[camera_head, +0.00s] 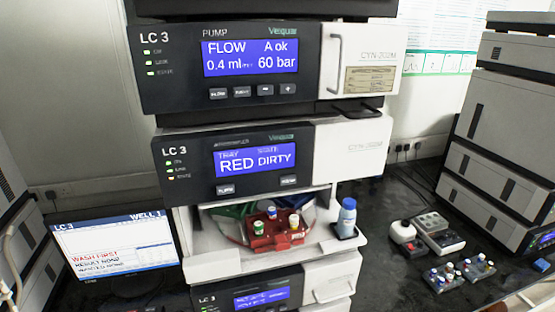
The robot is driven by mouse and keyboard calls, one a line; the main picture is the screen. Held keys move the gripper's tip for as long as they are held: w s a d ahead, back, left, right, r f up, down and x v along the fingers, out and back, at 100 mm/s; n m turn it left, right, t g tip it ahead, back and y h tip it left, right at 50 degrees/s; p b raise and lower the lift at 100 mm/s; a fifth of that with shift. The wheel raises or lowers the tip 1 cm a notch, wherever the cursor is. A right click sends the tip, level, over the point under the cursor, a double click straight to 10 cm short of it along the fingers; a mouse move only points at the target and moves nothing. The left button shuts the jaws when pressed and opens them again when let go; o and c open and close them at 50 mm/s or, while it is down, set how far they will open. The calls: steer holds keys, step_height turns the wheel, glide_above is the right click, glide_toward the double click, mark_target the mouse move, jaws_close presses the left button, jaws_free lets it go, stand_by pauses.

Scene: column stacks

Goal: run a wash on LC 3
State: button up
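The LC 3 stack fills the middle of the head view. Its top pump module (230,92) reads FLOW 0.4 ml, A ok, 60 bar, with a row of small buttons under the display. The autosampler module (235,190) below reads TRAY RED, STATE DIRTY, with two buttons. In its open bay a red tray segment (262,243) holds several capped vials, with green and blue segments behind it. A monitor (112,243) labelled LC 3, WELL 1 reads WASH FIRST. My gripper is not in view.
Another stack (500,130) stands at the right, and part of one shows at the left edge. On the dark bench (385,285) at right are a white-and-grey device (437,240), a red-button device (403,232) and small vial racks (445,277). A lower module (250,296) is partly cut off.

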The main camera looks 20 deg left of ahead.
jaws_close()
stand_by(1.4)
